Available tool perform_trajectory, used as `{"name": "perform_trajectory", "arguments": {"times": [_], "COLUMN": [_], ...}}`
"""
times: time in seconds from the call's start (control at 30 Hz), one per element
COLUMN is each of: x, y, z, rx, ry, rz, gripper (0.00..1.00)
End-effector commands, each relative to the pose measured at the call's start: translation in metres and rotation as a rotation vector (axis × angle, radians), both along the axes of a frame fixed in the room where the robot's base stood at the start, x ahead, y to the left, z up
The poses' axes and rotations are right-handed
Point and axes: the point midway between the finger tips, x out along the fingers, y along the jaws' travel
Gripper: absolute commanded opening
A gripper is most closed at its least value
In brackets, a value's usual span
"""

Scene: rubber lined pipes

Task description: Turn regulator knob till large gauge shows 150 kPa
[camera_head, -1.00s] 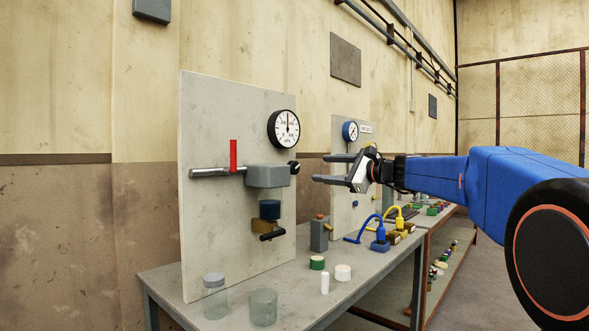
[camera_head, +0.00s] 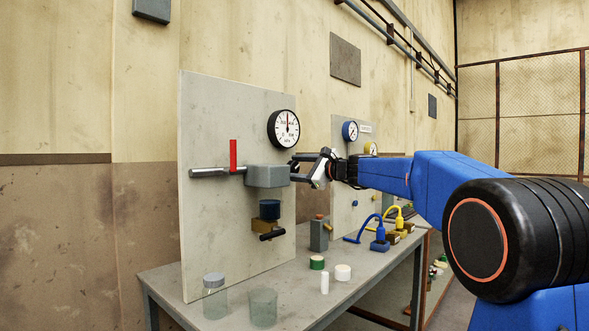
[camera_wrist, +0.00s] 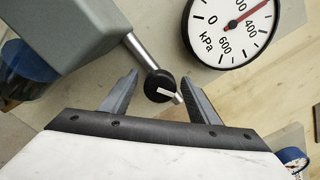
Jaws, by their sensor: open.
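The large gauge (camera_head: 284,129) has a white face and black rim; its red needle points straight up. In the wrist view the large gauge (camera_wrist: 234,25) is cut off by the top edge, with its needle between the 200 and 400 marks, near 300 kPa. The black round regulator knob (camera_wrist: 156,82) has a white pointer bar and sits on a metal stem from the grey regulator body (camera_head: 267,176). My gripper (camera_head: 293,170) is open, with one finger on each side of the knob in the wrist view (camera_wrist: 161,84). Contact is not clear; the head view hides the knob.
A red lever (camera_head: 233,156) stands on the pipe left of the regulator. Below are a dark blue cylinder (camera_head: 270,209) and a black handle (camera_head: 272,235). Jars (camera_head: 215,296) and small parts stand on the bench. A blue-rimmed gauge (camera_head: 350,131) is on the panel behind.

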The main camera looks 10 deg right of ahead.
Motion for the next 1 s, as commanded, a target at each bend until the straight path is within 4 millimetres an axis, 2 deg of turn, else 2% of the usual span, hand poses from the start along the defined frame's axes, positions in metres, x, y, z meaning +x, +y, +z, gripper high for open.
{"name": "perform_trajectory", "arguments": {"times": [0.2,0.37,0.4,0.73,1.0], "x": [0.0001,0.0000,0.0000,-0.0002,-0.0004], "y": [0.0001,0.0000,0.0000,0.0001,0.0002], "z": [0.0000,-0.0001,-0.0001,-0.0006,-0.0011], "rx": [0.000,0.000,0.000,-0.029,-0.156], "ry": [0.000,0.000,0.000,-0.020,-0.112], "rz": [0.000,0.000,0.000,0.001,0.001], "gripper": [0.55,0.17,0.14,0.14,0.14]}}
